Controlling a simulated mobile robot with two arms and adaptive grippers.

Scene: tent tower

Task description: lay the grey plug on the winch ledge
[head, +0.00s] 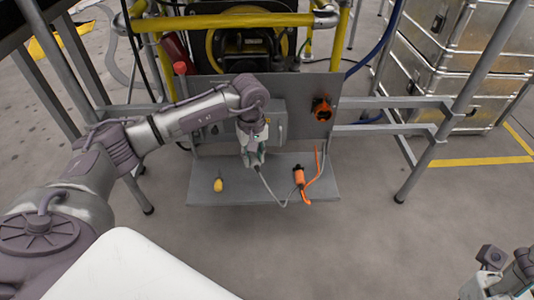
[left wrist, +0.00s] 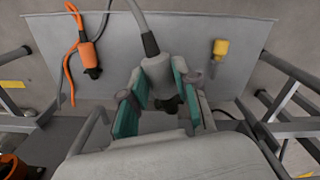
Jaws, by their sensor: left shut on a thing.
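My left gripper (head: 252,160) is shut on the grey plug, over the back part of the grey winch ledge (head: 235,195). In the left wrist view the grey plug (left wrist: 158,72) sits between the teal pads of the left gripper (left wrist: 158,100), its grey cable running up out of the picture. In the head view the gripper mostly hides the plug, and the cable curves right over the ledge. I cannot tell whether the plug touches the ledge. My right gripper (head: 492,272) shows partly at the bottom right corner, away from the ledge.
An orange plug (head: 298,176) with its orange cable lies on the ledge's right side; a small yellow plug (head: 218,185) is on its left. An upright grey panel (head: 300,90) with an orange socket (head: 321,109) rises behind. Metal legs flank the ledge. Bare ledge shows between the plugs.

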